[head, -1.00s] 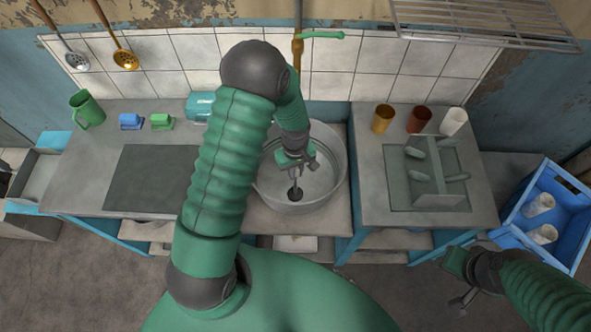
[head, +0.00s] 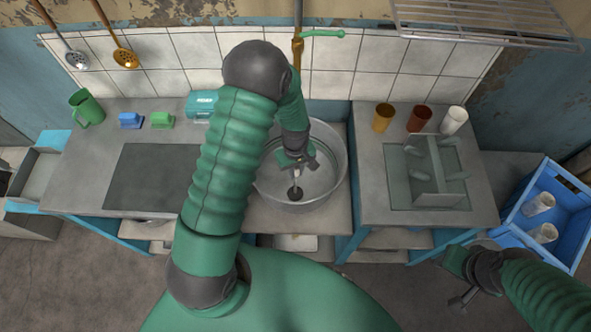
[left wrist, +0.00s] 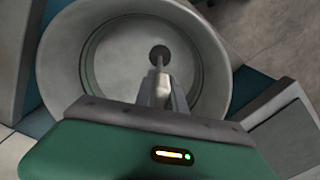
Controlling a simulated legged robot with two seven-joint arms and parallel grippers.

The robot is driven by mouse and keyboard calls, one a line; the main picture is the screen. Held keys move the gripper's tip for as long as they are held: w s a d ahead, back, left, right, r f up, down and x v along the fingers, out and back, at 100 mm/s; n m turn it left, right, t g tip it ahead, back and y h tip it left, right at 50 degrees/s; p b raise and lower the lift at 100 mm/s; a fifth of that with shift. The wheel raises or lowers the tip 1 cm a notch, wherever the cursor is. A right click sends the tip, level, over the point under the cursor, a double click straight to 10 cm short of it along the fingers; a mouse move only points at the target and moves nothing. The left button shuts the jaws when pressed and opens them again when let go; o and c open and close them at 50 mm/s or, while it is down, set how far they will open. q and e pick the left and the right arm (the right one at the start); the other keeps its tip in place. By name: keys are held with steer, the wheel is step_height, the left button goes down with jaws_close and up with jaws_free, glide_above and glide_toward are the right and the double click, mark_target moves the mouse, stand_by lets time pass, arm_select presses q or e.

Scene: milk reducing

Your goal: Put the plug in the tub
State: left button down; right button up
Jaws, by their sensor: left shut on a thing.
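The round grey metal tub (head: 337,190) stands in the middle gap of the counter, and it fills much of the left wrist view (left wrist: 60,65). My left gripper (head: 297,172) reaches down inside it and is shut on a small pale piece (left wrist: 162,88), which I take to be the plug's grip. A dark round spot (head: 295,193) shows just beyond the fingertips on the tub floor, also in the left wrist view (left wrist: 160,54). I cannot tell whether it is the plug's disc or the drain hole. My right gripper (head: 463,298) hangs at lower right, away from the tub.
A dish rack (head: 428,190) stands on the right counter, with several cups behind it. A blue crate (head: 570,205) holding glasses is at far right. A green jug (head: 87,107) and blue and green blocks stand on the left counter. A tap pipe (head: 298,55) rises behind the tub.

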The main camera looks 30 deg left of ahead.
arm_select(q)
steer(key=shift+f, duration=0.1)
steer(key=c, duration=0.7)
jaws_free()
step_height(320, 180, up, 8)
steer(key=p, duration=0.6)
steer(key=shift+f, duration=0.2)
stand_by(0.4)
